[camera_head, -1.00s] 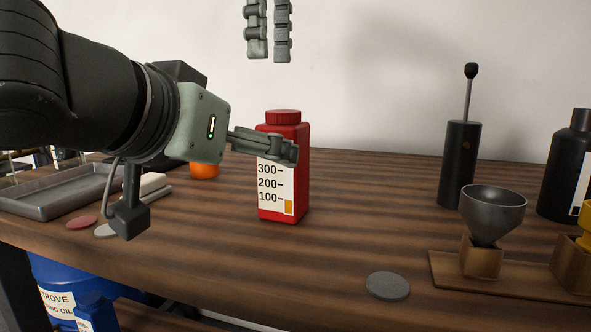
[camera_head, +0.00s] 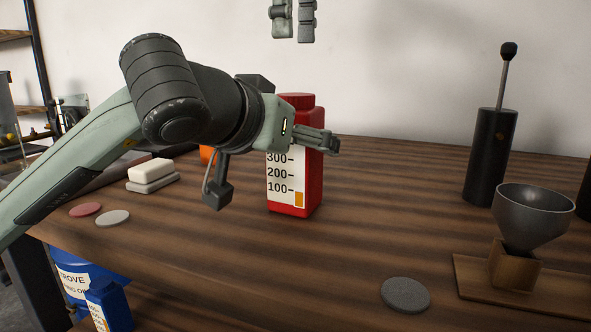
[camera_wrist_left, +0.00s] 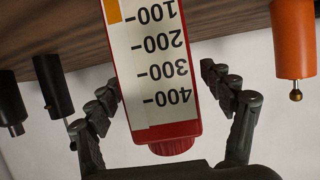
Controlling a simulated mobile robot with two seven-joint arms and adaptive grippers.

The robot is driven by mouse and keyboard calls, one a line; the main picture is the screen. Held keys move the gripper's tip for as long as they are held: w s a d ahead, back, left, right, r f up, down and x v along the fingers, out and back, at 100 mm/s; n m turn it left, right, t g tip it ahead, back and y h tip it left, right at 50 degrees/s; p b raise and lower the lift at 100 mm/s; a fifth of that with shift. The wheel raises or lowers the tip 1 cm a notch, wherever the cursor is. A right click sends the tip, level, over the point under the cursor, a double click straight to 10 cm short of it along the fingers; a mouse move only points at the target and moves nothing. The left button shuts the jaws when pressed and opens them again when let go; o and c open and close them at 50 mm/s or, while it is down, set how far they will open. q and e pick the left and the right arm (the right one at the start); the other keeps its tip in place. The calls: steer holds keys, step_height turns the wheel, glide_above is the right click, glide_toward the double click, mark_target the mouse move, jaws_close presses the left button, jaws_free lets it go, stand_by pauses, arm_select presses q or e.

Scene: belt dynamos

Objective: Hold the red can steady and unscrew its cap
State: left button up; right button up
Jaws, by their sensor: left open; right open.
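The red can (camera_head: 313,180), with a white measuring scale on its front, stands upright on the wooden bench. Its red ribbed cap (camera_head: 297,101) is on top. My left gripper (camera_head: 318,140) is open at the can's upper part, one finger crossing in front of it. In the left wrist view the can (camera_wrist_left: 160,70) appears upside down between the two spread fingers, with its cap (camera_wrist_left: 172,147) at the bottom; visible gaps separate the fingers from its sides. My right gripper (camera_head: 293,38) is open and empty, fingers hanging down above the cap, well clear of it.
An orange container (camera_head: 206,154) stands behind my left arm. A grey funnel (camera_head: 535,213) on a wooden stand and a black pump-like cylinder (camera_head: 485,155) are at the right. Flat discs (camera_head: 405,294) and white-grey blocks (camera_head: 150,172) lie around.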

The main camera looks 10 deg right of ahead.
arm_select(q)
steer(key=shift+c, duration=0.2)
jaws_close()
stand_by(0.5)
